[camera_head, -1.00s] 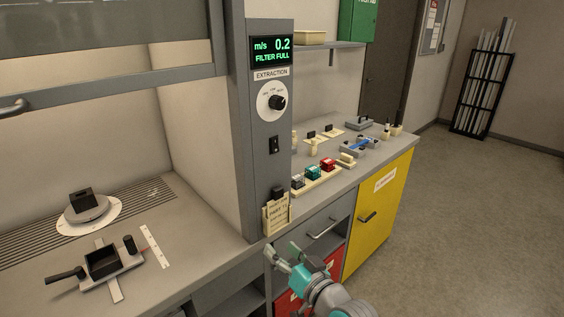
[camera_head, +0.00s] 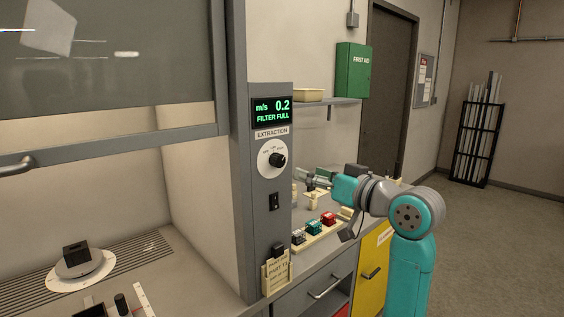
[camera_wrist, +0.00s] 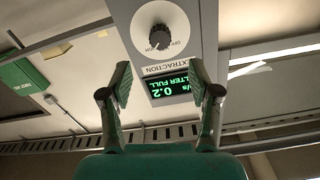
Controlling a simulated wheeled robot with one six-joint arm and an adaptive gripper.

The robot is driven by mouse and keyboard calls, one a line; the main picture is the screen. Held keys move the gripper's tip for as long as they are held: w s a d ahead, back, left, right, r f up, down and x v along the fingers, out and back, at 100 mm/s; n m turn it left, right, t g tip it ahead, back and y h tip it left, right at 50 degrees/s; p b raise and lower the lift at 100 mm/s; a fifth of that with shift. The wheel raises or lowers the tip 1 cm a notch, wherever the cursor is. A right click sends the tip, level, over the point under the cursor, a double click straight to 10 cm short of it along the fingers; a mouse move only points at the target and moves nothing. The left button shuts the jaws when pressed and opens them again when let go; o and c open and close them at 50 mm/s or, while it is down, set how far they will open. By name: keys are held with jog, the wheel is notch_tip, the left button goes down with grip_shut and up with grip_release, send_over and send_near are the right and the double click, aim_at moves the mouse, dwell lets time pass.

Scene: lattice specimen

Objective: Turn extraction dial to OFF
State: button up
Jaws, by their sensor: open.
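The extraction dial (camera_head: 277,160) is a black knob on a round white plate, on the grey column under the EXTRACTION label (camera_head: 271,133). The display (camera_head: 272,112) above it reads 0.2 m/s and FILTER FULL. In the wrist view, which is upside down, the dial (camera_wrist: 160,37) lies beyond the fingertips, with OFF and ON marked on its plate; the pointer's exact setting is too small to tell. My gripper (camera_head: 308,180) is to the right of the dial, apart from it. In the wrist view my gripper (camera_wrist: 160,88) is open and empty.
A black rocker switch (camera_head: 274,201) is below the dial. Coloured blocks (camera_head: 314,227) stand on the bench to the right. The hood sash handle (camera_head: 120,146) is at left.

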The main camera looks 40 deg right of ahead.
aim_at(281, 160)
jog(key=w, duration=1)
jog(key=shift+w+a+r, duration=0.1)
jog(key=shift+w+r, duration=0.2)
jog(key=shift+r, duration=0.1)
jog(key=c, duration=1.2)
